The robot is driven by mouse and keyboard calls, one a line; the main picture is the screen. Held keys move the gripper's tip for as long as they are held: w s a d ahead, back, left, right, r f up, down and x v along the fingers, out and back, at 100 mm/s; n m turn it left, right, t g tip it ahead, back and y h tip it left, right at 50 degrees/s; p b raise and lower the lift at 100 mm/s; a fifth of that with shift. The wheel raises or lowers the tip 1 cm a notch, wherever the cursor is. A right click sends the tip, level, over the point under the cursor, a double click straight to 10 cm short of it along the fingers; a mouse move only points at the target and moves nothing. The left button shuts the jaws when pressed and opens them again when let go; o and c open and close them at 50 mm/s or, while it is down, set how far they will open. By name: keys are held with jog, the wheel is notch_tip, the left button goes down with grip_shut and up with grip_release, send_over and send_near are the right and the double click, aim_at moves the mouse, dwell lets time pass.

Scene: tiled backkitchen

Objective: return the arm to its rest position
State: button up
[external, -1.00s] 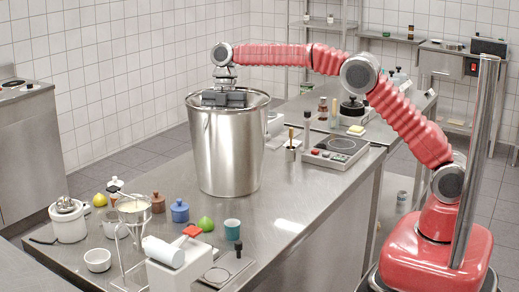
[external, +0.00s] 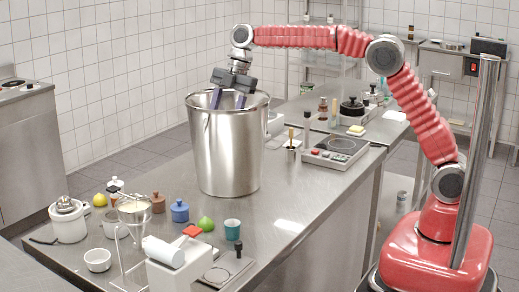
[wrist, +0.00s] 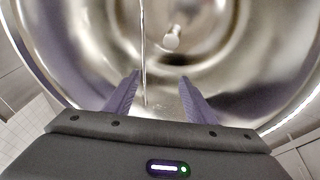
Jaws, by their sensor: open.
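My gripper (external: 228,100) is at the mouth of a tall steel pot (external: 226,155) on the steel counter, with its fingers reaching down at the rim. My red arm (external: 310,38) stretches out to the left from my base and bends down at the wrist. In the wrist view my gripper (wrist: 158,100) shows two purple fingers spread apart with nothing between them. Below them is the shiny inside of the pot (wrist: 225,50). A small pale round thing (wrist: 171,38) shows inside the pot; I cannot tell what it is.
A steel post (external: 478,160) stands beside my base.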

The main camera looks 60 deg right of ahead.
jog(key=s+d+r+m+t, duration=0.4)
jog(key=s+r+m+t, duration=0.4)
jog(key=s+r, duration=0.45)
jog(key=s+d+f+m+g+h, duration=0.1)
jog(key=s+d+f+m+g, duration=0.1)
jog(key=s+d+f+m, duration=0.3)
jog(key=s+d+f+m+g+h, duration=0.1)
jog(key=s+d+f+m, duration=0.5)
jog(key=s+d+f, duration=0.6)
jog(key=s+h, duration=0.1)
jog(key=s, duration=0.6)
jog(key=shift+d+g+h, duration=0.15)
jog(key=shift+g+h, duration=0.15)
jog(key=shift+g, duration=0.1)
